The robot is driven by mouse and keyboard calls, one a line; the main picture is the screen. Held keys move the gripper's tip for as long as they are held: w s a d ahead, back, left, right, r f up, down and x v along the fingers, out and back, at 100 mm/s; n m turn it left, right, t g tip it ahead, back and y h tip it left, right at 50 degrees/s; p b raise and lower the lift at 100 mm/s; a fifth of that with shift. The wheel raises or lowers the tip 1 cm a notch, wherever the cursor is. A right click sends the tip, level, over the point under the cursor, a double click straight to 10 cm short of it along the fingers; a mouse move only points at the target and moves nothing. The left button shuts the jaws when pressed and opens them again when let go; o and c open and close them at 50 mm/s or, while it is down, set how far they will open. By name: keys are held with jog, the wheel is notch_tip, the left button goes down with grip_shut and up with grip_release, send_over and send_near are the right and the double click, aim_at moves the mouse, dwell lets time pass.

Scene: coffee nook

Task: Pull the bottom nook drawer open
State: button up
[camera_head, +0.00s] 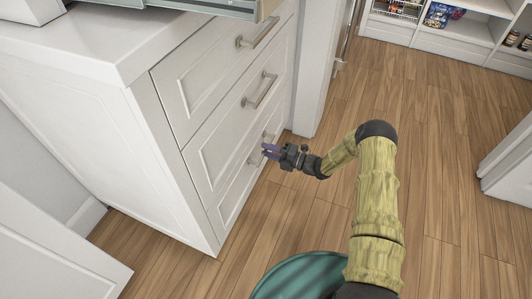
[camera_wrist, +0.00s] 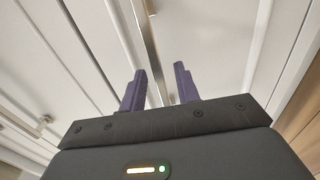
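The bottom nook drawer (camera_head: 238,188) is the lowest of the white drawer fronts in the head view and looks closed. Its metal bar handle (camera_head: 254,158) is partly hidden by my gripper (camera_head: 271,151). In the wrist view, my gripper (camera_wrist: 160,70) is open, with its two purple fingers apart. A long handle bar (camera_wrist: 152,45) runs between the fingers, with a gap visible on both sides. I cannot tell how deep the bar sits between them.
The middle drawer handle (camera_head: 260,90) and upper drawer handle (camera_head: 258,32) are above. A second handle (camera_wrist: 35,127) shows at left in the wrist view. A white panel (camera_head: 50,250) stands at lower left. The wooden floor (camera_head: 440,150) to the right is clear.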

jog(key=shift+w+a, duration=0.2)
jog(key=shift+a, duration=0.4)
grip_shut()
jog(key=shift+d, duration=0.1)
